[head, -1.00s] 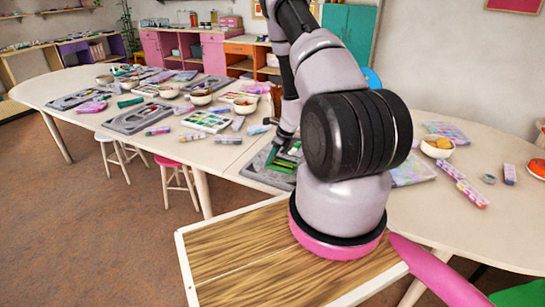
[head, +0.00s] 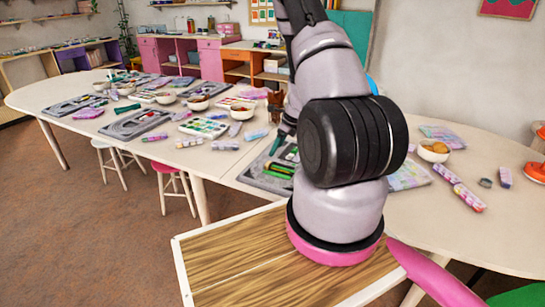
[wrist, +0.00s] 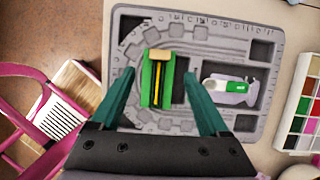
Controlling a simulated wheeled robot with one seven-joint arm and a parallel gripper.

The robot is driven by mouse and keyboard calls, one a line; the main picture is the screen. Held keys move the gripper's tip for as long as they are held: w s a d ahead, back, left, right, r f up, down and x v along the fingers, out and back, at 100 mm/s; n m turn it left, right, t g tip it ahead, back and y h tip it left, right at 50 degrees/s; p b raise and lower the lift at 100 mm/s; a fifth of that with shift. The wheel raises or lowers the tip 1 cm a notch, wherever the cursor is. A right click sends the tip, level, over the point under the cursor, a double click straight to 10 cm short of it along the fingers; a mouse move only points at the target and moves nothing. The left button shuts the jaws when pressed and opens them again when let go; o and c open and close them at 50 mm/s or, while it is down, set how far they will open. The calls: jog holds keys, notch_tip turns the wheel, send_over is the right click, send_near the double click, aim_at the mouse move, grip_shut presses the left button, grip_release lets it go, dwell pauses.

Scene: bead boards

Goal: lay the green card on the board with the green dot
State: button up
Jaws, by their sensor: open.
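A green card (wrist: 147,84) with a dark middle and a yellow block at its far end lies on a grey bead board (wrist: 265,20). It also shows in the head view (head: 280,168), on the board (head: 262,184) by the near table edge. My gripper (wrist: 160,75) is open, its teal fingers on either side of the card with gaps. In the head view my gripper (head: 275,146) is just above the board, partly hidden by my arm. A pale piece with a green patch (wrist: 232,87) lies in a right-hand recess; I cannot tell a green dot.
A paint palette (wrist: 303,105) stands right of the board. More grey boards (head: 134,124), bowls (head: 198,103) and pastel packs fill the table to the left. A bowl (head: 433,151) stands to the right.

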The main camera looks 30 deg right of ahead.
jog(key=s+a+r+n+y, duration=0.1)
jog(key=a+r+n, duration=0.3)
jog(key=r, duration=0.6)
jog(key=s+a+r+n+t, duration=0.1)
jog(key=s+a+r+n, duration=0.2)
jog(key=r, duration=0.7)
jog(key=a+r+n+y, duration=0.1)
jog(key=a+r+n, duration=0.4)
jog(key=r, duration=0.4)
jog(key=s+a+r+n+t+h, duration=0.1)
jog(key=s+a+r+n, duration=0.1)
jog(key=s+r+n, duration=0.4)
jog(key=s+a+r+n+t+h, duration=0.1)
jog(key=s+a+r+n, duration=0.2)
jog(key=s, duration=1.1)
notch_tip(320, 180, up, 7)
jog(key=n, duration=0.3)
jog(key=shift+s+a+f+t+h, duration=0.2)
jog(key=shift+s+a+t+h, duration=0.1)
jog(key=shift+t+h, duration=0.1)
jog(key=shift+w, duration=0.1)
